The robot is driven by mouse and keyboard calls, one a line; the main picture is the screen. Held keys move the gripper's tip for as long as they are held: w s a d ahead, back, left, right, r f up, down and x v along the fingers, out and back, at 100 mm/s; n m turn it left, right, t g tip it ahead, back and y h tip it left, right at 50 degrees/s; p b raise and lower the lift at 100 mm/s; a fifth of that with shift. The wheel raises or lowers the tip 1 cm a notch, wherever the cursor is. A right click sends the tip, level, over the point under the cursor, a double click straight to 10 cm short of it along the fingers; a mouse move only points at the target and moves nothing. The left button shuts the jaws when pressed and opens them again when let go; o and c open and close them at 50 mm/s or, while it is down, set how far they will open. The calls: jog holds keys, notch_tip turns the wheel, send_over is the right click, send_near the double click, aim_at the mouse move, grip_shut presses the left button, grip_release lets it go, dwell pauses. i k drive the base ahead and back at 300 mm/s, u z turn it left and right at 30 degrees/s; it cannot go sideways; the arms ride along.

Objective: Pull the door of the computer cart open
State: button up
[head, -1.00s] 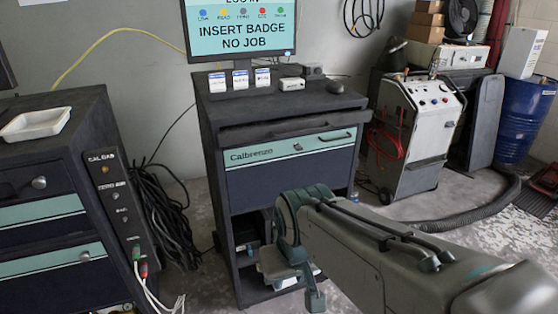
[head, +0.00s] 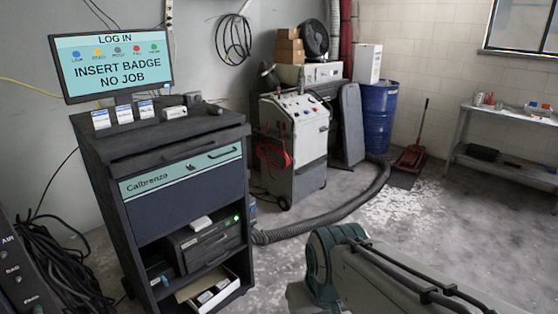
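The computer cart (head: 168,222) stands at the left in the head view, dark with a screen (head: 112,68) on top that reads "LOG IN, INSERT BADGE, NO JOB". Its front panel, the door (head: 186,193), has a teal strip labelled "Calbrenzo", a small latch and a dark bar handle (head: 224,153) at the upper right. The door looks shut. Below it are open shelves with a dark device (head: 205,243) showing a green light and a white tray of boxes (head: 210,296). My arm reaches in from the lower right, apart from the cart. My gripper is not visible.
A grey wheeled machine (head: 309,150) with red cables stands right of the cart. A thick dark hose (head: 345,212) curves over the floor. The floor (head: 460,230) at right is mostly clear.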

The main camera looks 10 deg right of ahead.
aim_at(157, 200)
jog(key=z, duration=0.45)
jog(key=k, duration=0.65)
jog(key=z, duration=0.45)
jog(key=i, duration=1.2)
jog(key=u, duration=1.35)
jog(key=i, duration=0.85)
jog(key=u, duration=1.05)
